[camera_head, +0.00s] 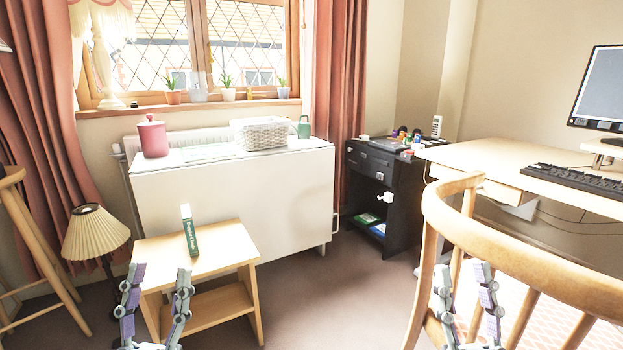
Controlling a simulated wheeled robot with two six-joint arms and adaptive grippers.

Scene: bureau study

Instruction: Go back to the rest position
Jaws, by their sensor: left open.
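My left gripper (154,292) is at the bottom left, fingers pointing up. Its two fingers are spread apart with nothing between them. It shows in front of the small wooden step table (216,258). My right gripper (468,292) is at the bottom right, fingers also pointing up and spread apart, with nothing seen between them. My arms behind the grippers are mostly out of view below.
A white drop-leaf table (250,205) by the window holds a pink pot (152,137) and a white basket (262,133). A black cabinet (398,200) and a desk (530,172) stand to the right. A lamp (95,236) stands left. Carpet between step table and chair is clear.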

